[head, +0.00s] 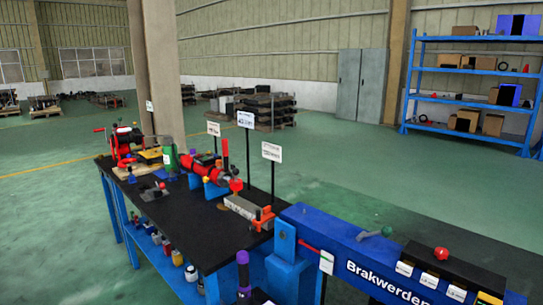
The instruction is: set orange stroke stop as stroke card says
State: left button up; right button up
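An orange stop (263,217) sits at the right end of a light grey bar (241,207) on the black-topped bench. It looks like the orange stroke stop. White cards stand on thin posts behind the bench: one left (213,128), one middle (246,119) and one right (271,152). Neither of my grippers is in view.
A blue beam (352,255) marked "Brakwerden" fills the lower right, with a red knob (441,253) on its black top box. A red cylinder (200,165) and a red machine (122,143) stand on the bench (190,222). Green floor (370,160) behind is clear.

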aim_at(267, 216)
jog(key=i+j+z, duration=0.2)
jog(key=j, duration=0.15)
jog(key=i+j+z, duration=0.2)
jog(key=j+z, duration=0.2)
jog(key=j, duration=0.3)
jog(key=i+j+z, duration=0.25)
jog(key=j, duration=0.15)
jog(key=k+l, duration=0.05)
jog(key=k, duration=0.05)
